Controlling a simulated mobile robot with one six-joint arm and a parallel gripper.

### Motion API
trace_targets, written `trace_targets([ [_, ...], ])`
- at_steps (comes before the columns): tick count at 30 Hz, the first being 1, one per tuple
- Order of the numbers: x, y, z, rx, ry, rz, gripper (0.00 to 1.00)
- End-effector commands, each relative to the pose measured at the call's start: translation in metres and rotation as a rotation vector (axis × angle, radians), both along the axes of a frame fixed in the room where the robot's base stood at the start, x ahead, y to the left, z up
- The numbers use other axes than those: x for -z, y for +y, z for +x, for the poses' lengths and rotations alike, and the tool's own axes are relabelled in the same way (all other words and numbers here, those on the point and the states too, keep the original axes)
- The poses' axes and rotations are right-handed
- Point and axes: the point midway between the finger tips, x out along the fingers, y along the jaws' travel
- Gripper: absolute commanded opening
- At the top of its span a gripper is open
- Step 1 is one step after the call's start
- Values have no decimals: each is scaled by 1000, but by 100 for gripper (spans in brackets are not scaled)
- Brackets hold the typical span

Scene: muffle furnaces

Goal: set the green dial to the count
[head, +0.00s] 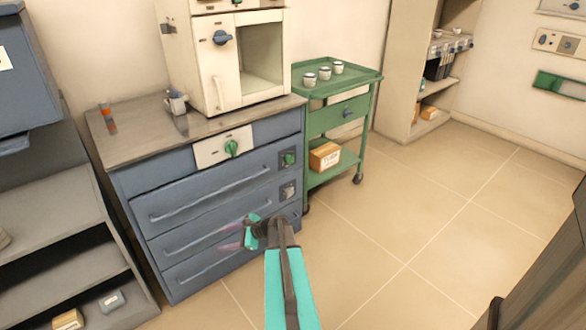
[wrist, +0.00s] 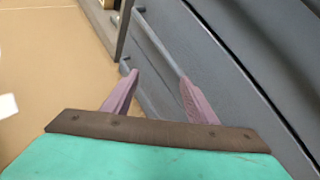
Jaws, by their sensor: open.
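The green dial (head: 232,147) is on a cream panel (head: 212,152) at the upper front of the blue-grey cabinet (head: 165,185), in the head view. Its exact setting is too small to read. A second, smaller green knob (head: 289,159) is on a dark plate to its right. Three small cups (head: 324,73) stand on the green trolley (head: 345,85). My gripper (head: 231,237) is open and empty, in front of the lower drawers and below the dial. In the wrist view its two purple fingers (wrist: 160,77) are apart before the drawer fronts; the dial is not in that view.
A cream furnace (head: 222,65) with a blue knob stands open on the cabinet top. Drawer handles (head: 205,195) stick out from the front. A grey shelf (head: 60,220) is at left. The tiled floor (head: 430,230) at right is clear.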

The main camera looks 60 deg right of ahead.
Motion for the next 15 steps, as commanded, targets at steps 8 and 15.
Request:
trace_targets([
  [8, -41, -144, -30, 336, -156, 191, 52],
  [15, -87, -259, -88, 581, -324, 360, 52],
])
